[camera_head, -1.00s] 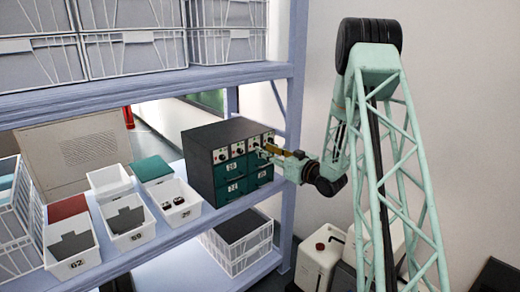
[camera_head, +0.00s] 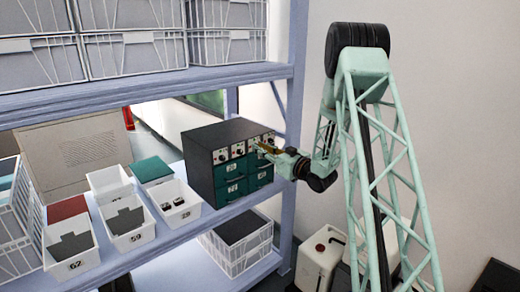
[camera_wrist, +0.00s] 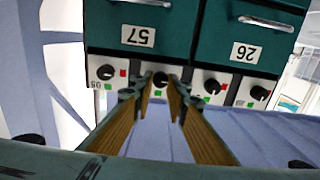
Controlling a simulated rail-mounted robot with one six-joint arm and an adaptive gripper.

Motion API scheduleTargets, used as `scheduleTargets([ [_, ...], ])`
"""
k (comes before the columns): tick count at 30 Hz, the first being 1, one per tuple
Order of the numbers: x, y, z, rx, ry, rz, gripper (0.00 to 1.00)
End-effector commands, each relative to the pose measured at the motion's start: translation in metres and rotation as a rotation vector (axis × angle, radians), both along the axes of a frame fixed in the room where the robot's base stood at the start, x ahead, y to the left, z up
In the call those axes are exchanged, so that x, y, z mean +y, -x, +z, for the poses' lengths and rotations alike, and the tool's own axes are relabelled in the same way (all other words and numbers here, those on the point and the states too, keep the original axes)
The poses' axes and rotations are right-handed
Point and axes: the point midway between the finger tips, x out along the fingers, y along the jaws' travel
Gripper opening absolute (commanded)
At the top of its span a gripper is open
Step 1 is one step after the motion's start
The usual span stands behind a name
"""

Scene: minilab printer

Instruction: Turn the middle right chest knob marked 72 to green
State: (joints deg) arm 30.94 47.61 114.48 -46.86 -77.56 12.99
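The dark chest (camera_head: 226,137) with green drawers stands on the shelf, with a row of black knobs on white plates above the drawers. In the wrist view the chest appears upside down. The middle right knob (camera_wrist: 160,80) shows between my fingertips, second from the left there. Its number, colour marks and pointer are hidden or too small to read. My gripper (camera_wrist: 160,87) is open, its two tan fingers on either side of this knob; I cannot tell whether they touch it. In the head view my gripper (camera_head: 262,147) is at the right part of the chest front.
Neighbouring knobs sit close by: the rightmost knob (camera_wrist: 105,72) and the middle left knob (camera_wrist: 212,86). White bins (camera_head: 127,238) stand on the shelf left of the chest. A shelf post (camera_head: 293,130) rises just behind my gripper.

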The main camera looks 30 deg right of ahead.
Motion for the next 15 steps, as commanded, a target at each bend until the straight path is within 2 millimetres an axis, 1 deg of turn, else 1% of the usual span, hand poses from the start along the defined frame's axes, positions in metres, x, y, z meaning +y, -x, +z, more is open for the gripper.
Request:
scheduleTargets([
  [1, 0.0002, 0.0001, -0.0001, 0.0, 0.0, 0.0, 0.08],
  [3, 0.0001, 0.0001, -0.0001, 0.0, 0.0, 0.0, 0.04],
  [15, 0.0, 0.0001, 0.0, 0.011, -0.041, 0.0, 0.04],
])
